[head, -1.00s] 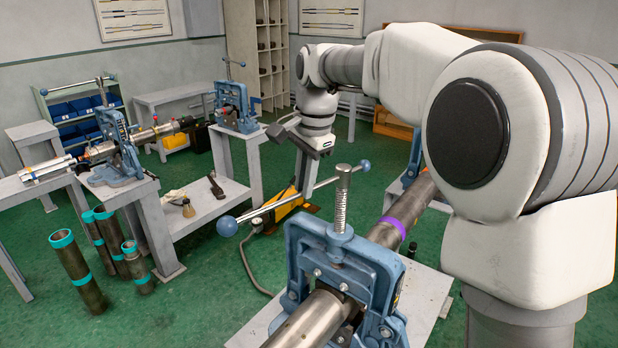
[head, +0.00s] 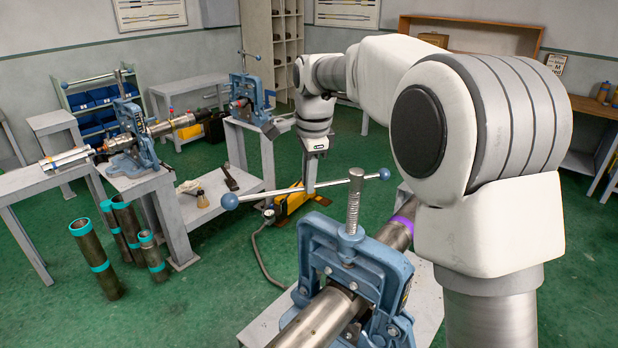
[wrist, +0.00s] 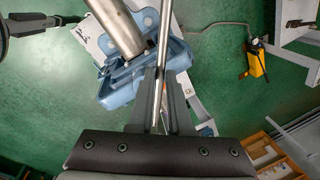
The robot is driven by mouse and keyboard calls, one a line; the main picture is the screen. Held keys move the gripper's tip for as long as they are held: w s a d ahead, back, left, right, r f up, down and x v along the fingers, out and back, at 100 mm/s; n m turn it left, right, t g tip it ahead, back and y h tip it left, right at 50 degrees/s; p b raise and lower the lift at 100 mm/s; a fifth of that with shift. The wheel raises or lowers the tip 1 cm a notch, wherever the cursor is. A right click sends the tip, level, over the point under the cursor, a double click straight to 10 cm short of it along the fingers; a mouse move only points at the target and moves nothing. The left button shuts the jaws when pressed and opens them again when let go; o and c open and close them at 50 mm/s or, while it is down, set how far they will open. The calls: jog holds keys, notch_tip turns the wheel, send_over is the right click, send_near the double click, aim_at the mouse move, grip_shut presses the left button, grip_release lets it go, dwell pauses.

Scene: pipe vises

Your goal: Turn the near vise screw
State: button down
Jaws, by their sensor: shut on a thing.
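The near vise (head: 375,265) is a blue frame clamped over a steel pipe (head: 318,318) at the bottom centre of the head view. Its threaded vertical screw (head: 353,205) carries a steel cross bar (head: 270,192) with blue ball ends; most of the bar lies left of the screw. My gripper (head: 310,188) points down at the bar, between the left ball and the screw. In the wrist view my gripper (wrist: 160,120) is shut on the steel bar (wrist: 166,45), with the blue vise (wrist: 118,92) and the pipe (wrist: 118,25) below and beside it. The fingertips are small in the head view.
Another blue vise (head: 133,135) with a pipe stands on a bench at left, and a third (head: 247,95) behind it. Teal-banded pipes (head: 95,260) stand on the floor at left. A yellow pump (head: 292,203) with a hose lies on the floor behind the near vise. Green floor is clear between.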

jog(key=shift+w+r, duration=0.1)
jog(key=shift+r, duration=0.1)
jog(key=c, duration=0.8)
grip_release()
jog(key=shift+f, duration=0.1)
jog(key=shift+c, duration=0.2)
jog(key=s+d+r+p, duration=0.1)
jog(key=s+r, duration=0.2)
jog(key=r, duration=1.4)
jog(key=shift+s, duration=0.15)
jog(key=shift+s+d, duration=0.1)
